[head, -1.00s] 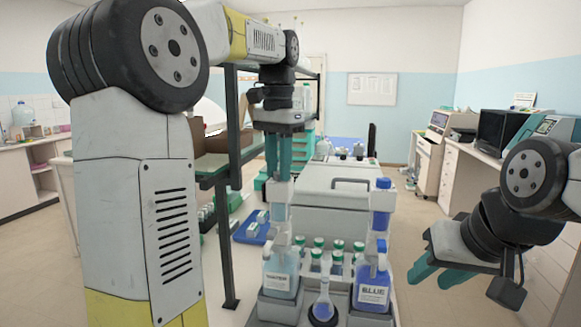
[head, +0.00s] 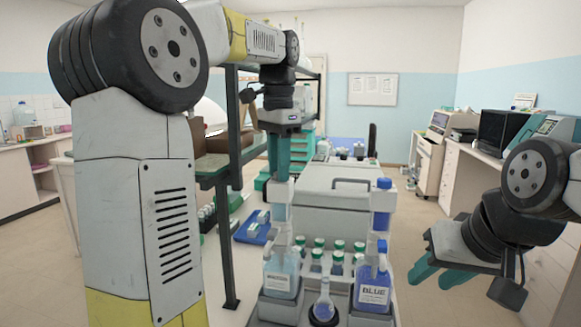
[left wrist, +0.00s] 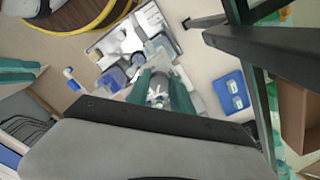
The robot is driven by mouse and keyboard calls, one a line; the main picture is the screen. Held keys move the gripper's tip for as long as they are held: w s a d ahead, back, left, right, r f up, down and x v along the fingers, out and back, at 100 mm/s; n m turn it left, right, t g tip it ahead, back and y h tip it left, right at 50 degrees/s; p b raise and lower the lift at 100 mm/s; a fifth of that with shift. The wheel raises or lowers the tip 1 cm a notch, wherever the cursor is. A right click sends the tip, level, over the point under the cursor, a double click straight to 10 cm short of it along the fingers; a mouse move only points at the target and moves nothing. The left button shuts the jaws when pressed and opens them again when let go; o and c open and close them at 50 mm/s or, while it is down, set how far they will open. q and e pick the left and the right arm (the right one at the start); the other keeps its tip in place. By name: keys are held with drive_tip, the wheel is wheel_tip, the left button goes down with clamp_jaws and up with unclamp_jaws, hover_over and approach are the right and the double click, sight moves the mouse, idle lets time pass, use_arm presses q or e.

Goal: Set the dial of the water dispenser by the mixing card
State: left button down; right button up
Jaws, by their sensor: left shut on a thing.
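The water dispenser is a clear bottle (head: 281,272) labelled WATER with a tall pump top, upright in a grey stand. My left gripper (head: 286,176) points straight down and is shut on the dial at its top. In the left wrist view, the dial (left wrist: 158,88) shows between the two teal fingers, which hide part of it. Its markings cannot be read. The BLUE dispenser (head: 372,285) stands to the right, apart from the gripper. My right gripper (head: 438,277) is open and empty at the right. I cannot identify the mixing card.
Several green-capped bottles (head: 337,257) stand just behind. A blue tray (head: 256,229) lies to the left on the bench. A dark shelf post (head: 224,245) rises close to my left arm. A notice board (head: 372,89) hangs on the back wall.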

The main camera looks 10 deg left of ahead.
use_arm(q)
drive_tip(key=c, duration=1.1)
unclamp_jaws()
drive_tip(key=shift+r, duration=3.9)
